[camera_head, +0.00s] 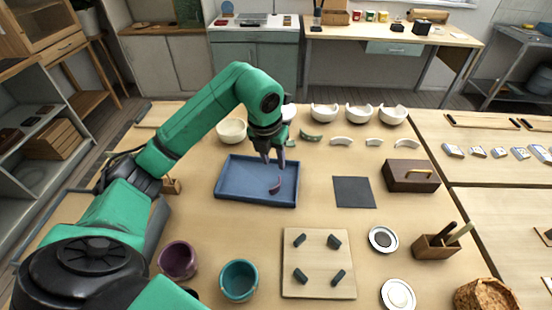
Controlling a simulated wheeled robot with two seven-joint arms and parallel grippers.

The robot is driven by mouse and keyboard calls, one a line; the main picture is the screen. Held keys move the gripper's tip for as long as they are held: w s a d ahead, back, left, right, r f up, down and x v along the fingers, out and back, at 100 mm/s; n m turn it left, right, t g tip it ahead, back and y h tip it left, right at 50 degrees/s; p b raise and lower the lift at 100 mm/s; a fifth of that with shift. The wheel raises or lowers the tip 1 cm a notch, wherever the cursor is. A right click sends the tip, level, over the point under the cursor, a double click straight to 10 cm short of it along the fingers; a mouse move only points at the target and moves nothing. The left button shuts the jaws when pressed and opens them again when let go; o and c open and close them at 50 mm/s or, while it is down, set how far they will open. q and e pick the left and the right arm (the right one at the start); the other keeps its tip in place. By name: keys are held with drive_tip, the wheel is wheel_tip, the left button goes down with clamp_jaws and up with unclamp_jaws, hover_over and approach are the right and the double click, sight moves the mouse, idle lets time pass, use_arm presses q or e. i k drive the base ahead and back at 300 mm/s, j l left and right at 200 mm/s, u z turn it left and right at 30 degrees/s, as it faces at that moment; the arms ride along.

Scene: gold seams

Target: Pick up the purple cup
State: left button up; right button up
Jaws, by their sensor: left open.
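The purple cup (178,260) stands upright on the table at the lower left, next to my arm. A teal cup (239,281) stands just to its right. My left gripper (274,160) points down over the far part of the blue tray (229,198), well beyond and to the right of the purple cup. Its jaws are open. A small purple curved piece (275,186) lies in the tray below the gripper, apart from the fingers as far as I can tell. My right gripper is out of view.
A wooden board (318,262) with several dark pegs lies right of the cups. Several white bowls (324,112) and curved shards line the back. A dark mat (352,192), a wooden box (410,176) and a tool holder (436,246) stand at the right.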

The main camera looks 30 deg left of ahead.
sight(178, 261)
drive_tip(key=k, duration=2)
